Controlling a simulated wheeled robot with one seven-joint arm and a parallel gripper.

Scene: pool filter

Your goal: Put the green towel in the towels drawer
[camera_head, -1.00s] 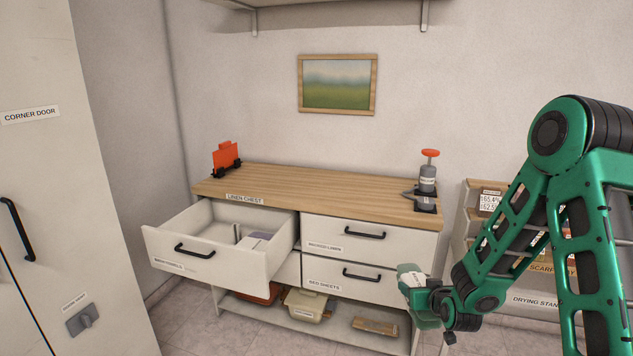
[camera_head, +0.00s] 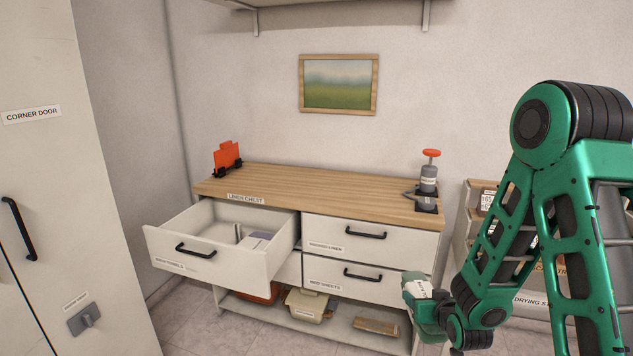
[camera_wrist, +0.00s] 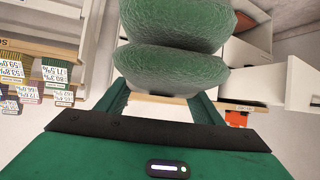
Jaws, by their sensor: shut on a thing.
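The green towel (camera_head: 411,284), a thick folded roll with a pale label, is held in my gripper (camera_head: 434,312) in front of the chest's right side. In the wrist view the towel (camera_wrist: 172,65) fills the upper middle, between my gripper's two fingers (camera_wrist: 162,105). My gripper is shut on it. The open top-left drawer (camera_head: 215,262) is pulled well out of the linen chest. The first word on its front label is too small to read surely. The towel is to the right of this drawer, apart from it and lower in the picture.
The linen chest (camera_head: 330,197) has two closed right drawers (camera_head: 370,240). A pale folded item (camera_head: 258,240) lies in the open drawer, with clear floor around it. Bins (camera_head: 306,305) stand on the lower shelf. A drying stand (camera_head: 478,215) is at the right, a corner door (camera_head: 40,180) at the left.

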